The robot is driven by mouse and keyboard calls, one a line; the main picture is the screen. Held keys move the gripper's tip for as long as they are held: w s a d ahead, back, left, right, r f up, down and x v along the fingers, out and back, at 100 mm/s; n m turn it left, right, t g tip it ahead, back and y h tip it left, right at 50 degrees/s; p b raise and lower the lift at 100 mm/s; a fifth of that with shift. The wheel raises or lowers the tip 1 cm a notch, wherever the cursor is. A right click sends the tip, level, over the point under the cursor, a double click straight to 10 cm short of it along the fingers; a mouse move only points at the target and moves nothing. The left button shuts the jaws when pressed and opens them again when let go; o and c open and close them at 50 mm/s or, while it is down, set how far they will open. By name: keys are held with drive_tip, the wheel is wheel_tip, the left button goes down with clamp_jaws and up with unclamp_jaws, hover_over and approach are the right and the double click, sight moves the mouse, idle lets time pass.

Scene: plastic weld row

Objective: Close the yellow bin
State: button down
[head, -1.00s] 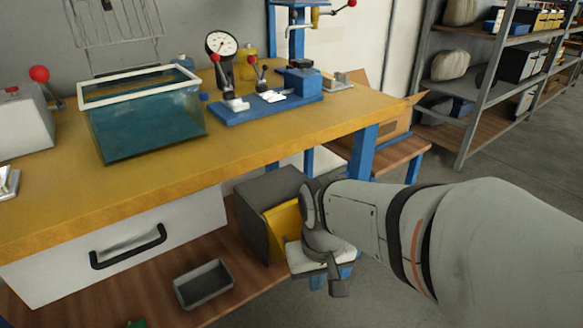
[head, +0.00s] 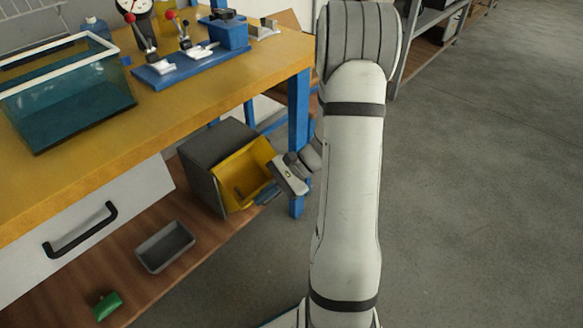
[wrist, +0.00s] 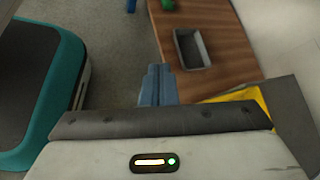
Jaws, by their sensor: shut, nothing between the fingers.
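The yellow bin (head: 238,166) sits in a dark grey housing (head: 204,160) on the wooden lower shelf. It is tilted out at the front, with its inside showing. Part of its front right is hidden by my gripper. My gripper (head: 264,194) is shut and empty, with its blue fingers at the bin's front edge; I cannot tell if they touch. In the wrist view the fingers (wrist: 157,80) point over the floor and shelf edge, with a strip of the yellow bin (wrist: 240,97) to their right.
A grey tray (head: 164,247) and a green object (head: 107,306) lie on the lower shelf (head: 190,268). A white drawer front (head: 130,205) with a black handle is left. A blue bench leg (head: 298,130) stands behind my gripper. Open floor (head: 470,200) lies right.

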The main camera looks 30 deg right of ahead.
drive_tip(key=w+d+f+m+t+h+p, duration=0.1)
drive_tip(key=d+f+m+t+h+p, duration=0.15)
drive_tip(key=d+f+m+t, duration=0.6)
drive_tip(key=w+d+f+m+t+h+p, duration=0.1)
drive_tip(key=d+f+m+t+h, duration=0.35)
drive_tip(key=d+f+m, duration=0.75)
drive_tip(key=w+a+r+n+b, duration=0.1)
drive_tip(key=w+r+b, duration=0.1)
drive_tip(key=w, duration=0.4)
drive_tip(key=w+a+r+n+t+y+b, duration=0.1)
drive_tip(key=w+r+b, duration=0.1)
drive_tip(key=w, duration=0.4)
drive_tip(key=shift+w+a+r, duration=0.15)
drive_tip(key=shift+a, duration=0.15)
drive_tip(key=shift+n, duration=0.25)
